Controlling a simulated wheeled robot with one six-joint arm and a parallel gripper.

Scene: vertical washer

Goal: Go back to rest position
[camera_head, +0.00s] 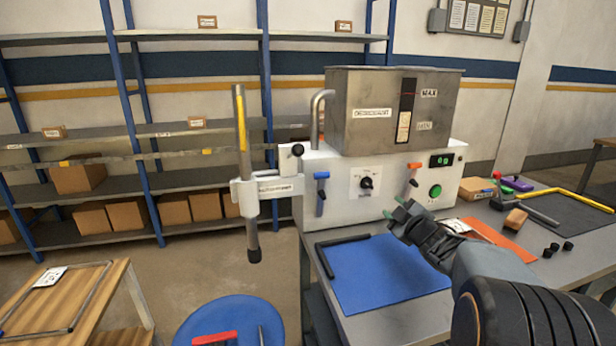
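My gripper (394,208) is at the end of my dark arm, which reaches in from the lower right. Its two greenish fingertips look apart, with nothing visible between them. It is above the table, over the right part of a blue mat (385,280) and in front of the washer machine (335,190). The machine is a white box with a dial, a green button (435,191), a lit display and blue and orange levers. A steel tank (375,118) sits on top of it.
A vertical pole (243,150) is clamped at the machine's left. An orange sheet (498,238), small black parts (553,249) and loose tools lie on the table at right. A blue round stool (235,325) and wooden table (85,300) stand lower left. Shelves with boxes stand behind.

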